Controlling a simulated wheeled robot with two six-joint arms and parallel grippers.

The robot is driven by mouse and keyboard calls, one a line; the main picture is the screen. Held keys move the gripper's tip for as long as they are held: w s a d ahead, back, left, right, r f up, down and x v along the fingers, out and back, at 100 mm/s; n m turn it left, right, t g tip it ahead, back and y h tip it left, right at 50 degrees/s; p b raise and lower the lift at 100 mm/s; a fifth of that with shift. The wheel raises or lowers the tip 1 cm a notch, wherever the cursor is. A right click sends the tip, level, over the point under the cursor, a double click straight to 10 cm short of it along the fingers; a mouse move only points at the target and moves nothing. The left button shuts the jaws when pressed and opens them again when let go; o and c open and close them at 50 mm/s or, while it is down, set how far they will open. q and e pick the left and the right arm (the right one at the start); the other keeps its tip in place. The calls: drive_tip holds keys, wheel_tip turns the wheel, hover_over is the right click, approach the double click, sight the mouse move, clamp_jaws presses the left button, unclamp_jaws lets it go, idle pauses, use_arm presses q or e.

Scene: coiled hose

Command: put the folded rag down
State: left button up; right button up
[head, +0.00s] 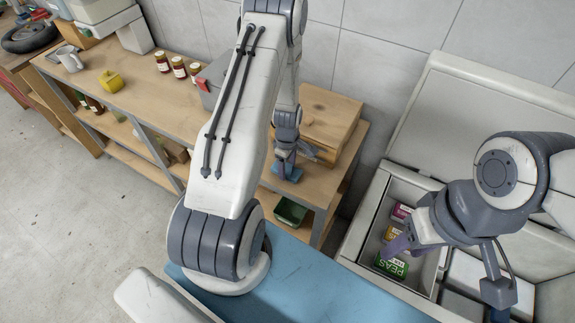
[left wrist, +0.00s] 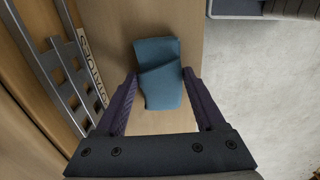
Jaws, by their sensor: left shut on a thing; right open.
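The folded rag (head: 287,171) is a small blue bundle at the right part of the wooden workbench (head: 139,88). My left gripper (head: 285,157) points down at it. In the left wrist view the rag (left wrist: 160,78) lies between the two fingertips, which are shut on its sides. Wooden bench top shows behind it. I cannot tell whether its underside touches the bench. My right gripper (head: 398,243) is open and empty over the open chest freezer (head: 352,232); only part of its fingers shows.
A wooden crate (head: 328,118) stands close behind the rag. Jars (head: 178,67), a yellow object (head: 112,81) and a grey mug (head: 67,58) stand further left. A green bin (head: 291,212) is below the bench top. Food boxes (head: 392,265) lie in the freezer.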

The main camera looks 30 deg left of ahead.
use_arm(q)
drive_tip(key=shift+f, duration=0.1)
drive_tip(key=o, duration=1.4)
